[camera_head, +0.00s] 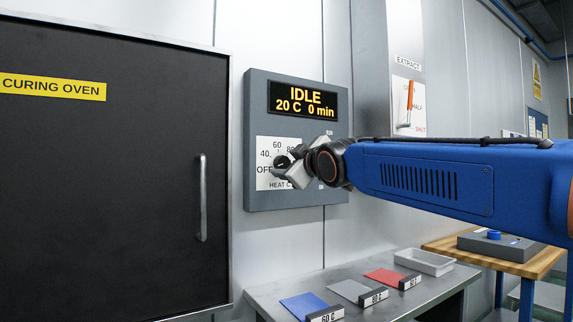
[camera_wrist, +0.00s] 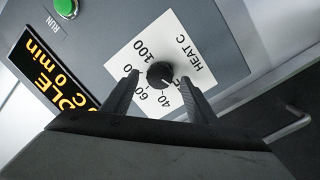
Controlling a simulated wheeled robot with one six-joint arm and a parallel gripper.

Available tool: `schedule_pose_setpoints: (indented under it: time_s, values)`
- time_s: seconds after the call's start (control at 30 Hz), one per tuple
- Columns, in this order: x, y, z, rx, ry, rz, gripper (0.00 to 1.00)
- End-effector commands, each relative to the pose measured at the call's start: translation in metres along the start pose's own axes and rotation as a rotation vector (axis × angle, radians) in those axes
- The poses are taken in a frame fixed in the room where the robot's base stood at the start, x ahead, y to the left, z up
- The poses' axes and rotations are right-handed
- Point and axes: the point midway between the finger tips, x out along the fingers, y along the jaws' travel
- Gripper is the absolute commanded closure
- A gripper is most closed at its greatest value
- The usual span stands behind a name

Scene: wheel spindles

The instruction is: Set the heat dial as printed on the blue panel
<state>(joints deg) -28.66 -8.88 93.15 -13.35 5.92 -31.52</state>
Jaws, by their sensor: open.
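The heat dial (camera_wrist: 160,75) is a black round knob on a white printed scale (camera_wrist: 190,48) marked HEAT C. In the head view the dial (camera_head: 281,161) is partly hidden by my gripper (camera_head: 294,169). The wrist view shows my gripper (camera_wrist: 159,80) open, one finger on each side of the dial; I cannot tell if they touch it. The dial's pointer is not clear. The blue panel (camera_head: 302,304) lies on the metal table, with a 60 C label block (camera_head: 325,314) at its front.
The display (camera_head: 305,101) reads IDLE, 20 C, 0 min. The curing oven door (camera_head: 100,190) with its handle (camera_head: 203,197) is at left. Grey (camera_head: 349,290) and red (camera_head: 385,276) panels and a tray (camera_head: 424,262) are on the table. A green RUN button (camera_wrist: 66,7) is near.

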Motion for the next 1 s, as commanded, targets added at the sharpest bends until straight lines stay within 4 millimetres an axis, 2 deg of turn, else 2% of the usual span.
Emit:
schedule_pose_setpoints:
  time_s: [0.13,0.43,0.47,0.6,0.63,1.0]
  values:
    - [0.0078,0.0003,-0.0002,0.0,0.001,0.001,0.47]
    - [0.0094,0.0002,-0.0002,0.0,0.001,0.0,0.47]
    - [0.0094,0.0002,-0.0002,0.0,0.001,0.0,0.49]
    - [0.0094,0.0001,-0.0001,0.0,0.0,0.0,0.83]
    - [0.0094,0.0001,-0.0001,0.0,0.0,0.0,0.88]
    - [0.0093,0.0003,-0.0003,0.046,-0.003,-0.003,0.88]
